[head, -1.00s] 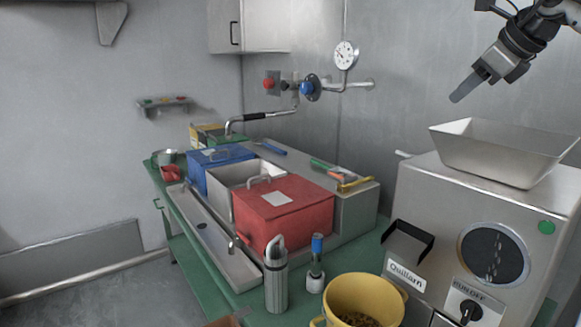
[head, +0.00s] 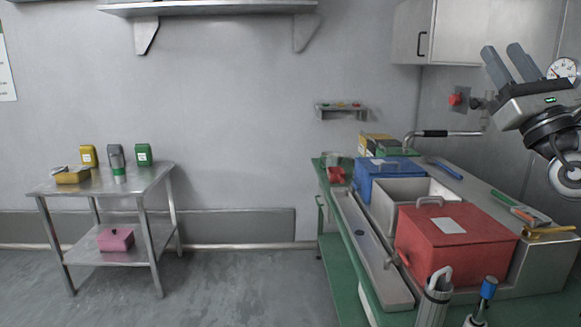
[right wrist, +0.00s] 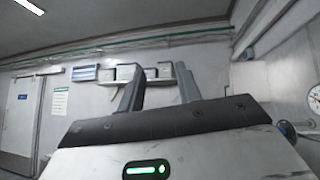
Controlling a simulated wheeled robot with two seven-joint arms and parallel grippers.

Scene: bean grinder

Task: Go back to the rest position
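My right gripper (head: 509,66) is raised at the upper right of the head view, fingers pointing up. Its two fingers stand apart with nothing between them. In the right wrist view the same gripper (right wrist: 158,88) shows its two fingers spread, with only the far wall and wall units behind them. It is clear of the counter and touches nothing. My left gripper is not in the head view.
The floor between is clear.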

